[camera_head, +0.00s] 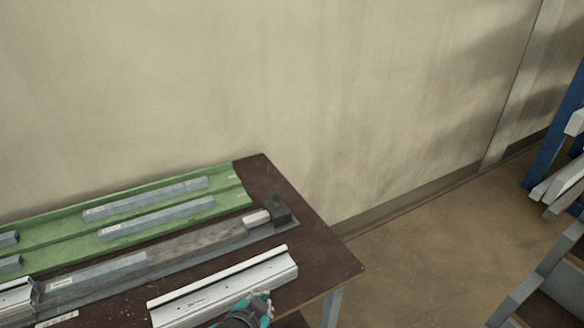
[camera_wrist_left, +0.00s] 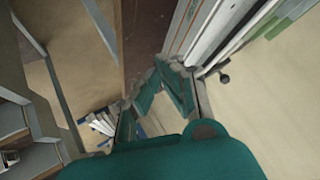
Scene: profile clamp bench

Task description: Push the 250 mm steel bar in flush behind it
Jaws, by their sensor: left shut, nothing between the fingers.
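A clamp channel (camera_head: 195,245) runs along the brown bench, with a dark end block (camera_head: 278,211) at its right end. A light grey block (camera_head: 257,218) sits against or close to that end block. A labelled grey steel bar (camera_head: 95,274) lies in the left part of the channel, with bare channel between it and the light block. I cannot read its length. My left gripper (camera_head: 262,302), teal, is at the front of the bench beside a silver profile; its fingers (camera_wrist_left: 166,72) are shut and empty in the left wrist view. My right gripper is not in view.
A green tray (camera_head: 235,197) with several grey bars lies at the back, by the wall. The silver profile (camera_head: 225,288) lies in front of the channel, near my left gripper. Another silver profile piece (camera_head: 14,297) is at the left edge. The bench's right corner (camera_head: 335,262) is clear.

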